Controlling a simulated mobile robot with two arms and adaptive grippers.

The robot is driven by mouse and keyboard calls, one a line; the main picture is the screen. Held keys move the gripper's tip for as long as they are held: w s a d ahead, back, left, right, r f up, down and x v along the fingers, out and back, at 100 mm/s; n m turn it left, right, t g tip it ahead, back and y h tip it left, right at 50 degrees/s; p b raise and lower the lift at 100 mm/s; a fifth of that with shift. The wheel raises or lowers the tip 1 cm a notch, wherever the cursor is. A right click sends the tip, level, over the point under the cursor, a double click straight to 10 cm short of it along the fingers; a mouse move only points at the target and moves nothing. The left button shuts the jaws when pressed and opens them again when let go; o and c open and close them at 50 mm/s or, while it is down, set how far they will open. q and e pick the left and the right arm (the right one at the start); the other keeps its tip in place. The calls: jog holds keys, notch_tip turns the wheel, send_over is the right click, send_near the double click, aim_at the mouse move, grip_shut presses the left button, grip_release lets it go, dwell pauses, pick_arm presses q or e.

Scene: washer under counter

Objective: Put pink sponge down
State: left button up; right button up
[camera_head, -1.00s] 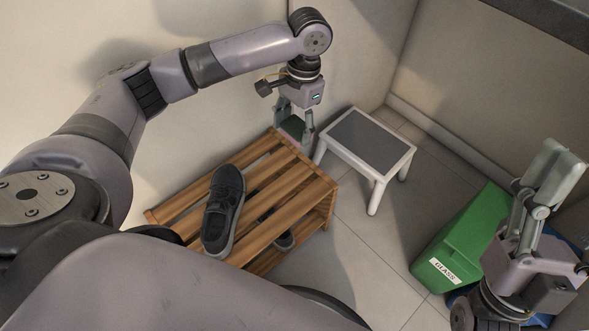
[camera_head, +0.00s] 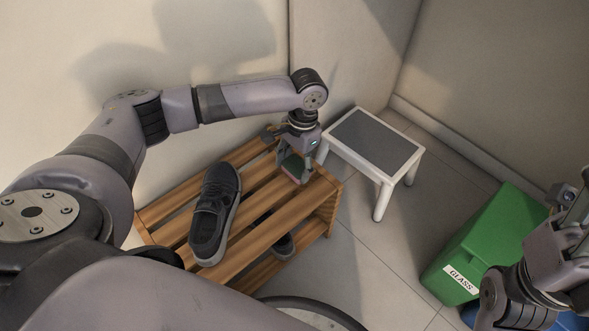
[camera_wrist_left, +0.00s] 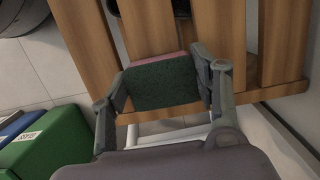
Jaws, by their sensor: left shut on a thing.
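The pink sponge (camera_head: 293,169) has a dark green scouring side and a pink edge. My left gripper (camera_head: 296,172) is shut on it, pointing down over the right end of the wooden slatted rack. In the left wrist view the sponge (camera_wrist_left: 163,83) sits between both fingers, green face toward the camera, with the slats (camera_wrist_left: 148,28) behind it. The sponge is at or just above the top slats; I cannot tell if it touches them. My right gripper (camera_head: 574,212) is at the right edge, partly cut off.
A dark sneaker (camera_head: 214,214) lies on the left part of the rack (camera_head: 262,226); another shoe (camera_head: 284,245) shows on the lower level. A white step stool (camera_head: 384,186) stands right of the rack. A green glass bin (camera_head: 490,240) is at the right.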

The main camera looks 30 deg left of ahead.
pick_arm(q)
jog(key=shift+f, duration=0.3)
jog(key=o, duration=1)
